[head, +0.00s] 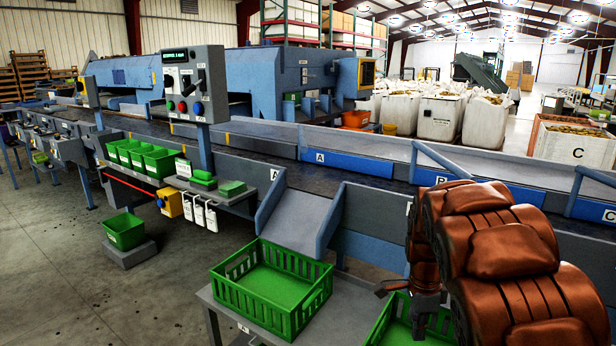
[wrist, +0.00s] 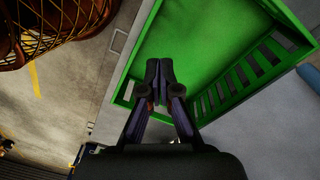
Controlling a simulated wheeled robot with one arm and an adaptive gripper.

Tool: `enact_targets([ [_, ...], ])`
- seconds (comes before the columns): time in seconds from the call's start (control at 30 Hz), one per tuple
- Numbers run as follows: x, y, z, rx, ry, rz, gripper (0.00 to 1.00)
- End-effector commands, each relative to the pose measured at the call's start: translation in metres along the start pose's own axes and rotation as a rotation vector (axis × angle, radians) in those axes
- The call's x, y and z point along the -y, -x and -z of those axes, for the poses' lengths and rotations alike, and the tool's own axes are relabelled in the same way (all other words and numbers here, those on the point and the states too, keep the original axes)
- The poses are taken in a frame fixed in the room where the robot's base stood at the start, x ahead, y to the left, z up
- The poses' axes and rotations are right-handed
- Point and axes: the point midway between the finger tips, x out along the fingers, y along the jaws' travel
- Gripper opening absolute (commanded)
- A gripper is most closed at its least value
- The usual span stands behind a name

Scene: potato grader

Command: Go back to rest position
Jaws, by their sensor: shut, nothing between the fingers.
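My gripper (wrist: 159,68) is shut and empty in the wrist view, its two dark fingers together above the floor of a green crate (wrist: 215,40). That crate looks empty where it shows. In the head view my gripper (head: 420,325) hangs down at the lower right over the same green crate (head: 375,333), partly hidden by my brown arm. I cannot tell exactly how high the fingertips are above the crate floor.
An empty slatted green crate (head: 272,290) stands to the left on a grey stand (head: 225,318). A sloping chute (head: 298,222) leads down from the conveyor behind it. A control panel (head: 194,84) rises farther back. Open concrete floor (head: 60,260) lies at the left.

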Motion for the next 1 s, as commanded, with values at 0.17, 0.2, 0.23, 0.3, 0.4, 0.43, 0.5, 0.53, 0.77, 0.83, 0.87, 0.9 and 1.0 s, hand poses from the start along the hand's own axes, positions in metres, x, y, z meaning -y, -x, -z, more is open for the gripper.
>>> enact_targets([
  [0.17,-0.052,0.018,-0.006,0.004,0.217,-0.024,0.0],
  [0.2,-0.065,0.02,-0.008,0.008,0.266,-0.032,0.0],
  [0.23,-0.073,0.023,-0.009,0.01,0.304,-0.035,0.0],
  [0.3,-0.093,0.027,-0.013,0.016,0.394,-0.043,0.0],
  [0.4,-0.123,0.032,-0.017,0.027,0.525,-0.056,0.0],
  [0.43,-0.132,0.033,-0.019,0.032,0.565,-0.059,0.0],
  [0.5,-0.153,0.034,-0.022,0.043,0.66,-0.068,0.0],
  [0.53,-0.162,0.035,-0.024,0.047,0.701,-0.071,0.0],
  [0.77,-0.231,0.035,-0.036,0.088,1.028,-0.091,0.0],
  [0.83,-0.252,0.033,-0.04,0.104,1.127,-0.098,0.0],
  [0.87,-0.26,0.032,-0.041,0.109,1.169,-0.1,0.0],
  [0.9,-0.27,0.032,-0.042,0.114,1.222,-0.101,0.0],
  [1.0,-0.294,0.027,-0.045,0.133,1.338,-0.109,0.0],
])
